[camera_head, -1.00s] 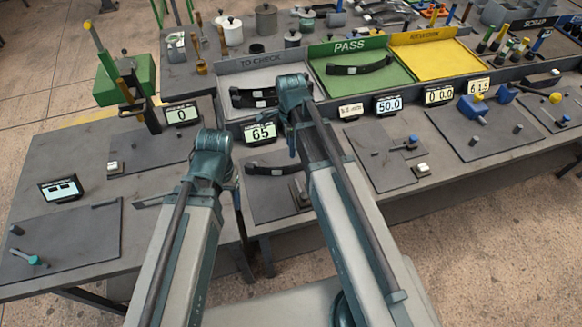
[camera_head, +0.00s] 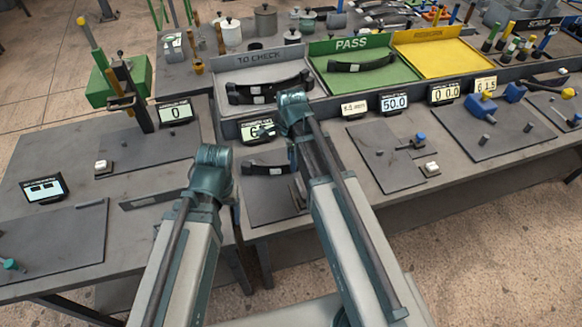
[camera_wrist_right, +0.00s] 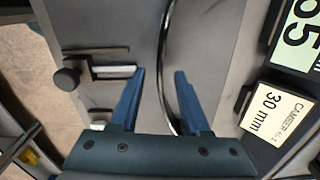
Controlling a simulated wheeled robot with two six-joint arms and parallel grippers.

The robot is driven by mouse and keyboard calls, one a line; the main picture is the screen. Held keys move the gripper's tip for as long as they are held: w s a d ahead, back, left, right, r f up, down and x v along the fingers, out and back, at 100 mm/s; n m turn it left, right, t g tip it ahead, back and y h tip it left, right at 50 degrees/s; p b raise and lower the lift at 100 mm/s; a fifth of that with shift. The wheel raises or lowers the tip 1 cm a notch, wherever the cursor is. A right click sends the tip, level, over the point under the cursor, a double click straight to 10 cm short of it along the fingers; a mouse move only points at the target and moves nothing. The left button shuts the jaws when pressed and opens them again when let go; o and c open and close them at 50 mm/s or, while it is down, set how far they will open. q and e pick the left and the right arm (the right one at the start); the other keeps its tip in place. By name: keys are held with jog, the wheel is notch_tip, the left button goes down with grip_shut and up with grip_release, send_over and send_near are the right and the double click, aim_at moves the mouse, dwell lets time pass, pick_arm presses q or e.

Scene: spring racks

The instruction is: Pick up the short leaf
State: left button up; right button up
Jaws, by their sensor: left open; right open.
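A dark curved leaf (camera_head: 262,169) with a pale tag lies on the station plate under the display reading 65, its right end hidden by my right arm. In the right wrist view a thin curved strip (camera_wrist_right: 163,60), seen edge-on, passes between the fingers of my right gripper (camera_wrist_right: 160,78). The fingers are open, with a gap on each side. Dark leaves with pale tags also lie in the TO CHECK tray (camera_head: 235,76), and another leaf (camera_head: 362,66) lies in the PASS tray. I cannot tell which leaf is the short one by length. My left gripper is hidden.
The 65 display (camera_wrist_right: 300,38) and a 30 mm camber label (camera_wrist_right: 275,112) stand beside the right gripper. A knobbed bar (camera_wrist_right: 98,73) lies on its other side. The empty yellow tray (camera_head: 435,58) is at the back right. Other plates and displays line the benches.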

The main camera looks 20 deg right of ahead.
pick_arm(q)
notch_tip(320, 180, down, 3)
jog(key=shift+f+b, duration=0.2)
jog(key=shift+b, duration=1)
pick_arm(e)
notch_tip(320, 180, down, 4)
jog(key=shift+r, duration=0.35)
pick_arm(q)
jog(key=shift+r, duration=0.1)
pick_arm(e)
grip_shut()
